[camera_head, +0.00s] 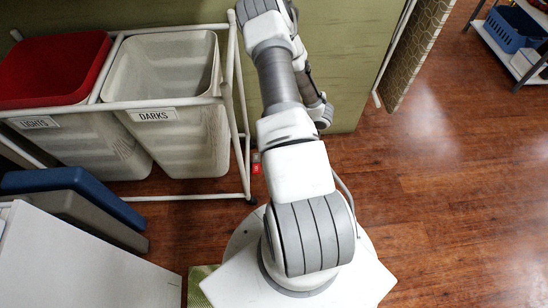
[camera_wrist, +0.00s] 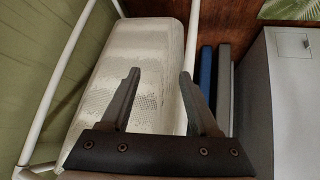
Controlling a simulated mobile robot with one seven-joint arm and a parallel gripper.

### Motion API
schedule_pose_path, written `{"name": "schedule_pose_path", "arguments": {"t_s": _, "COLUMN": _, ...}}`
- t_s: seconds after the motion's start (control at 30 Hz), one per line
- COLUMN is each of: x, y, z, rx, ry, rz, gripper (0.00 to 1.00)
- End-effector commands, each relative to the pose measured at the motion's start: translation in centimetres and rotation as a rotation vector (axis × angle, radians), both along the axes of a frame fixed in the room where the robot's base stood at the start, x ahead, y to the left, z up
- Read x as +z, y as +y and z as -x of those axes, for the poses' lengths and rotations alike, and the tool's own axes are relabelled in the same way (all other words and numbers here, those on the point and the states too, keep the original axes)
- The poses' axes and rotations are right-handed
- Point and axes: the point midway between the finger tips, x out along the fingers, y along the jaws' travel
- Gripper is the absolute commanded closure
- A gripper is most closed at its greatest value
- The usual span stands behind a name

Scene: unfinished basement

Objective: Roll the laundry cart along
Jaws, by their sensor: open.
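The laundry cart is a white tube frame (camera_head: 237,110) at the left of the head view, holding two pale bins. The left bin (camera_head: 90,150) reads "LIGHTS" and has a red top (camera_head: 50,70). The right bin (camera_head: 185,145) reads "DARKS" and looks empty. In the wrist view my gripper (camera_wrist: 160,74) is open and empty, its fingers in front of a pale perforated bin (camera_wrist: 140,50). A white frame tube (camera_wrist: 191,45) runs close by the right finger; I cannot tell whether they touch. The head view does not show my gripper.
A white cabinet (camera_head: 75,265) stands at lower left, with blue and grey panels (camera_head: 75,190) between it and the cart. A green wall (camera_head: 350,50) is behind. A shelf with a blue basket (camera_head: 512,30) is far right. Wooden floor (camera_head: 450,190) is clear at right.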

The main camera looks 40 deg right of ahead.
Motion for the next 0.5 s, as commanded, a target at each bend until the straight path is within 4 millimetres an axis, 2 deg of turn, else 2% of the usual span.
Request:
{"name": "schedule_pose_path", "arguments": {"t_s": 0.03, "x": -1.6, "y": 0.5, "z": 1.2, "rx": 0.013, "ry": 0.011, "rz": -0.03, "gripper": 0.38}}
{"name": "schedule_pose_path", "arguments": {"t_s": 0.2, "x": -3.7, "y": 1.7, "z": 3.6, "rx": 0.049, "ry": 0.022, "rz": -0.104, "gripper": 0.38}}
{"name": "schedule_pose_path", "arguments": {"t_s": 0.3, "x": -4.2, "y": 2.1, "z": 4.4, "rx": 0.059, "ry": 0.025, "rz": -0.127, "gripper": 0.38}}
{"name": "schedule_pose_path", "arguments": {"t_s": 0.5, "x": -4.3, "y": 2.3, "z": 4.6, "rx": 0.062, "ry": 0.026, "rz": -0.136, "gripper": 0.38}}
